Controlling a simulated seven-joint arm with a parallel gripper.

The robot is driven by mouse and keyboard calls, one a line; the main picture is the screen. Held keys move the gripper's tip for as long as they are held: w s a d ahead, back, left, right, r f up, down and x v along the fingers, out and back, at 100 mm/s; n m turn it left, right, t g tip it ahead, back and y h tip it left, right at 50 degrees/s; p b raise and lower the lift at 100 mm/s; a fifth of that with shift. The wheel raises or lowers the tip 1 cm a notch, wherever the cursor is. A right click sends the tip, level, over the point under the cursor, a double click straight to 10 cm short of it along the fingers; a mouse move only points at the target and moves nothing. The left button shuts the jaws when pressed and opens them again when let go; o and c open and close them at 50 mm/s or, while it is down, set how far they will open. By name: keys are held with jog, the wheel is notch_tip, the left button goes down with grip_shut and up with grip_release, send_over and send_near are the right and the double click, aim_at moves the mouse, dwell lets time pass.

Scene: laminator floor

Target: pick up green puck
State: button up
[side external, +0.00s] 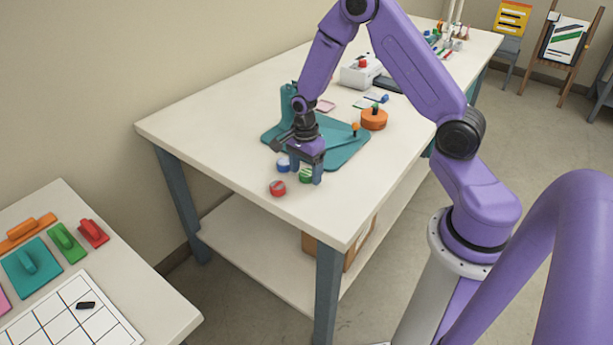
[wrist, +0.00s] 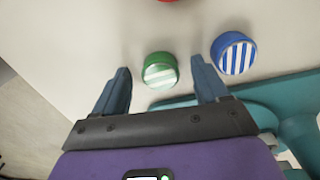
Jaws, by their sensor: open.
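The green puck (wrist: 160,70) has a striped green and white top and sits on the white table. In the wrist view it lies between and slightly beyond my gripper's two fingertips, with a gap on each side. My gripper (wrist: 162,76) is open and empty, pointing down. In the side external view my gripper (side external: 302,178) is low over the table, and the green puck (side external: 306,176) shows between its fingers, partly hidden by them.
A blue striped puck (wrist: 233,54) sits just right of the right finger. A red puck (side external: 277,188) lies nearer the table's edge. A teal board (side external: 345,153) lies behind my gripper, and an orange round object (side external: 374,121) stands farther right. The white table (side external: 215,130) is clear at left.

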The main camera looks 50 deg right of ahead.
jog(key=shift+f, duration=0.15)
jog(key=c, duration=1.2)
jog(key=shift+o, duration=0.2)
